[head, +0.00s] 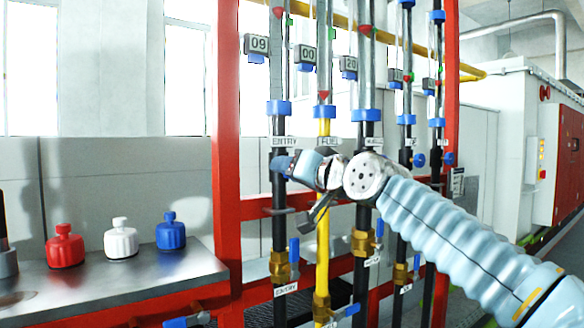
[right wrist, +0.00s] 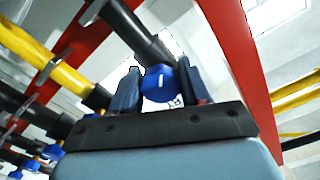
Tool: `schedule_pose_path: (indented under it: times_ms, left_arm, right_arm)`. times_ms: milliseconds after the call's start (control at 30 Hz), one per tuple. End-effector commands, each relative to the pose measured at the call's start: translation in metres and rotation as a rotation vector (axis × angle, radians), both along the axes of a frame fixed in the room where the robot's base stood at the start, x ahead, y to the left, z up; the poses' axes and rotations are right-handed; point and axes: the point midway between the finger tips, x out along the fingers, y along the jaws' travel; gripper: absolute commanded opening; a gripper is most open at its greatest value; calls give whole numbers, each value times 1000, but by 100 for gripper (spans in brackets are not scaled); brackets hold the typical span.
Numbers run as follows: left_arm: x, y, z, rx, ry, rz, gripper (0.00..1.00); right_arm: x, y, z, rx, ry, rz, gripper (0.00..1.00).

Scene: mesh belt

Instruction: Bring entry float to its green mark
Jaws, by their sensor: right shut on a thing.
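The entry line is the leftmost pipe, with an ENTRY label (head: 284,142) and a glass tube above it. Its red float (head: 278,12) shows near the top of the picture, slightly higher than the green mark (head: 289,21) beside the tube. The entry readout (head: 257,45) shows 09. My right gripper (head: 284,164) is at the blue knob below the label. In the right wrist view its two fingers are shut on the blue knob (right wrist: 158,84), one on each side. In the head view the gripper hides most of the knob. My left gripper is not in view.
More tubes stand to the right, including FUEL with its red float (head: 324,96) low. Red frame posts (head: 226,120) flank the pipes. Lower blue lever handles (head: 294,250) stick out below. Red, white and blue bottles (head: 121,241) stand on the bench (head: 150,285) at left.

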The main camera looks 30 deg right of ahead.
Motion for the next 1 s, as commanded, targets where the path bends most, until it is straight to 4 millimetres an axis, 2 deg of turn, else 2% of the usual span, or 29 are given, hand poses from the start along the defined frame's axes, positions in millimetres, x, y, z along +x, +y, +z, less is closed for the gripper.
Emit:
schedule_pose_path:
  times_ms: [300,800,833,967,1000]
  left_arm:
    - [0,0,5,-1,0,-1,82]
    - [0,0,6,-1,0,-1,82]
    - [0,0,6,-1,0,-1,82]
    - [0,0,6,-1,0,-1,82]
    - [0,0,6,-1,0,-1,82]
  right_arm:
    - [0,0,1,114,9,-1,15]
    - [0,0,0,133,11,-1,15]
    - [0,0,0,133,11,-1,48]
    - [0,0,0,133,11,-1,68]
    - [0,0,0,133,11,-1,68]
